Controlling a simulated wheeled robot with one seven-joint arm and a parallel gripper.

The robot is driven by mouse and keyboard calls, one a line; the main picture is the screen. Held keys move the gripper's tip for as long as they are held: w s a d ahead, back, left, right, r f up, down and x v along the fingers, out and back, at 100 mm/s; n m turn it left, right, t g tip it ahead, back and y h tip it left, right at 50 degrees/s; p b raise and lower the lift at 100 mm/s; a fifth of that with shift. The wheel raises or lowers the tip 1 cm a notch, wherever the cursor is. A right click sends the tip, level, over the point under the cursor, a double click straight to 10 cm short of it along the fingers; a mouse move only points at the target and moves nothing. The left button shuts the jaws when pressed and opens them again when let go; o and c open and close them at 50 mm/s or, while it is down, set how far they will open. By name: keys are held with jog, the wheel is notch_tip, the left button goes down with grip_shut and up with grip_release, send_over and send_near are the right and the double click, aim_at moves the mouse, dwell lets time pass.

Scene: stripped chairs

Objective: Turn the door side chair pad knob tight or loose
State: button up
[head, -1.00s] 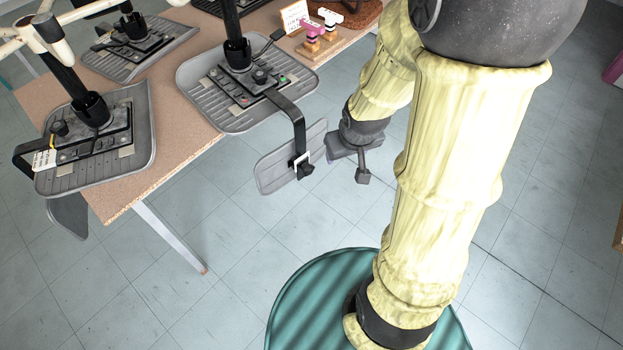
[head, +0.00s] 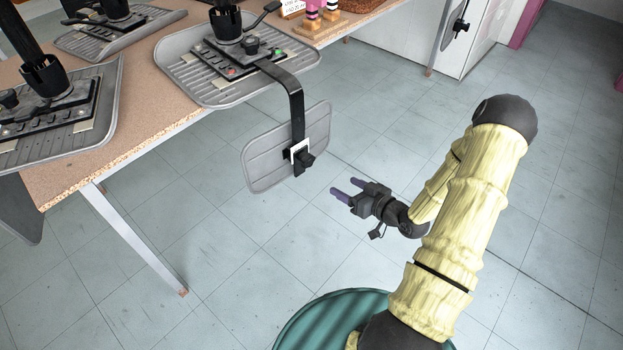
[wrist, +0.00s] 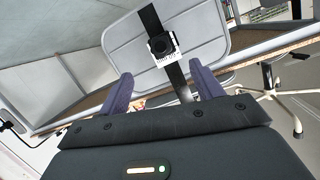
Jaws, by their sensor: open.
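An upturned grey chair seat (head: 185,62) lies on the table with a black strap-like arm bending down past the edge. A grey pad (head: 265,160) hangs from that arm, with a black knob (head: 306,161) in a white frame on its face. My gripper (head: 346,188) is open and empty, to the right of the knob and apart from it, its two purple fingers pointing left towards the pad. In the wrist view the knob (wrist: 161,45) and pad (wrist: 120,40) show beyond and between the open fingertips (wrist: 162,72).
The tan table (head: 160,100) holds more upturned seats (head: 90,125) at left. A stand with pink-topped pieces (head: 318,20) is at the back. White cabinets (head: 400,35) stand behind.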

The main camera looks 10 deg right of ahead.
aim_at(310, 163)
jog(key=s+f+t+b, duration=0.1)
jog(key=d+f+m+t+y+b, duration=0.1)
jog(key=f+t, duration=0.1)
jog(key=shift+s, duration=0.35)
jog(key=shift+w+a, duration=0.1)
jog(key=shift+w, duration=0.05)
jog(key=b+x, duration=0.3)
jog(key=x, duration=1.4)
jog(key=shift+w+a+b, duration=0.1)
jog(key=shift+b, duration=0.25)
jog(key=c, duration=1)
